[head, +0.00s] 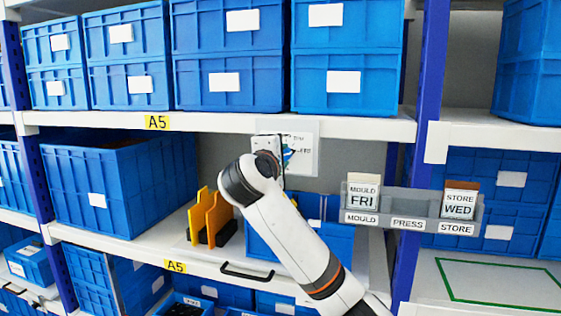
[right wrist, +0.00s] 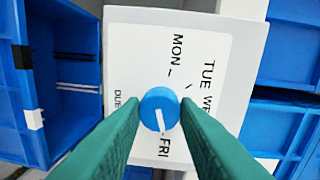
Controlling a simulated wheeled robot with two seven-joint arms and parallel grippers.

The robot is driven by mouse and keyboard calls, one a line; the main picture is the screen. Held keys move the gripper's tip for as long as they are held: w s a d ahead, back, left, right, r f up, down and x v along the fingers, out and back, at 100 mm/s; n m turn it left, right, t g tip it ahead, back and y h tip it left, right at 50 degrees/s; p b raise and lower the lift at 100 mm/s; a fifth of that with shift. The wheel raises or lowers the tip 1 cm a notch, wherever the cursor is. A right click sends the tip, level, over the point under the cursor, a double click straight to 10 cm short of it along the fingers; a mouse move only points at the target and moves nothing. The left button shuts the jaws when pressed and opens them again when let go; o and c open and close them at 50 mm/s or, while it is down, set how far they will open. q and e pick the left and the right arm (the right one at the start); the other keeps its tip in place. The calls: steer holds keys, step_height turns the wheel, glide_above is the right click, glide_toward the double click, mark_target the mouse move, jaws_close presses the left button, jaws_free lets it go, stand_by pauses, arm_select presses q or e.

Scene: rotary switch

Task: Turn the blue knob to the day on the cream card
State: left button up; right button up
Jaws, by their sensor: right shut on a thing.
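The blue knob (right wrist: 160,108) sits on a white dial plate (right wrist: 213,40) in the right wrist view. Its white pointer line points down towards the printed FRI. MON and TUE show above the knob, WED is partly cut off by a finger, and THU is hidden. My right gripper (right wrist: 160,102) is shut on the knob, with one green finger on each side. In the head view my right arm hides most of the knob and part of the dial plate (head: 303,152). The cream card (head: 363,192) reads MOULD FRI. My left gripper is not in view.
A brown-topped card (head: 461,199) reading STORE WED stands in the same grey holder (head: 408,201), whose PRESS slot has no card. Blue bins (head: 120,185) fill the shelves around. Yellow upright pieces (head: 210,216) stand on the shelf left of my arm.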

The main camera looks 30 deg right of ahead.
steer(key=shift+f+m, duration=0.15)
steer(key=shift+m, duration=0.35)
stand_by(0.3)
steer(key=o, duration=1)
steer(key=shift+c, duration=0.2)
steer(key=shift+s, duration=0.1)
steer(key=b+v, duration=0.3)
steer(key=v, duration=0.9)
